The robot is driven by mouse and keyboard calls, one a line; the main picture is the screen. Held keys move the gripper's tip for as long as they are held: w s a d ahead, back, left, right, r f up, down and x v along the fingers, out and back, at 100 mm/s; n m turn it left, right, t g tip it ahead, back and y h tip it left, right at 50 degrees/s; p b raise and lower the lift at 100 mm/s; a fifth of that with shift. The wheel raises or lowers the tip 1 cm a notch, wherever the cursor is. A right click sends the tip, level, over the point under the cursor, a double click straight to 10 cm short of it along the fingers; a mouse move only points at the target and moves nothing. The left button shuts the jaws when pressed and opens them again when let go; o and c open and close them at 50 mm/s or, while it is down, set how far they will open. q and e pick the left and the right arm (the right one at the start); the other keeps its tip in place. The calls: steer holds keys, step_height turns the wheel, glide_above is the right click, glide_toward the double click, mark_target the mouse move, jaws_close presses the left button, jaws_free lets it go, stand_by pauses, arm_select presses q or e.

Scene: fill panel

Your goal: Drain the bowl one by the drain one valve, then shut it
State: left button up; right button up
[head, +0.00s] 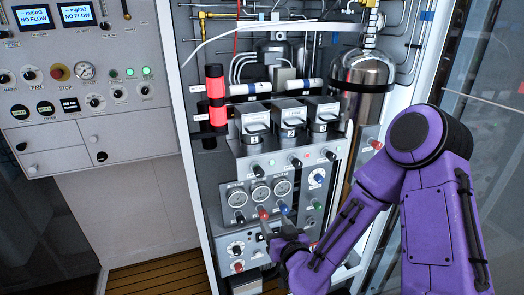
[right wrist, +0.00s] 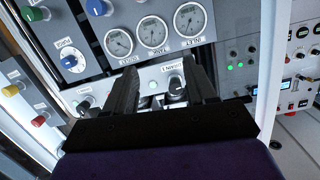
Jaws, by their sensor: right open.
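Bowl one (head: 253,126), marked 1, is the leftmost of three metal bowls in a row on the rack. The drain one valve is a small dark knob (head: 258,171) below it on the grey panel. In the right wrist view, which is upside down, this knob (right wrist: 177,90) shows between the fingers, nearer the right one, beside its label. My right gripper (head: 273,224) is open and empty, in front of the panel by the red and blue knobs, lower than the drain knob. I see no contact with the knob. The fluid level is not visible. My left gripper is out of view.
Three gauges (head: 261,193) sit below the drain row, with a red knob (head: 263,213) and a blue knob (head: 284,209) under them. A steel cylinder (head: 361,78) stands at the right. A separate control panel (head: 75,90) is at the left.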

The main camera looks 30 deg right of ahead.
steer(key=t, duration=0.2)
glide_toward(260, 174)
steer(key=s, duration=0.1)
steer(key=shift+h, duration=0.4)
steer(key=x, duration=0.3)
steer(key=b+x, duration=0.1)
steer(key=x, duration=0.2)
steer(key=b+x, duration=0.1)
steer(key=x, duration=0.2)
steer(key=shift+w+a+f, duration=0.1)
steer(key=shift+a+f, duration=0.1)
steer(key=shift+f, duration=0.1)
steer(key=shift+w, duration=0.35)
steer(key=shift+w+r, duration=0.1)
steer(key=shift+r, duration=0.1)
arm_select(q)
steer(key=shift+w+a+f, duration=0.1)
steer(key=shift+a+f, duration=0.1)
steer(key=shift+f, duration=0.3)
arm_select(e)
jaws_close()
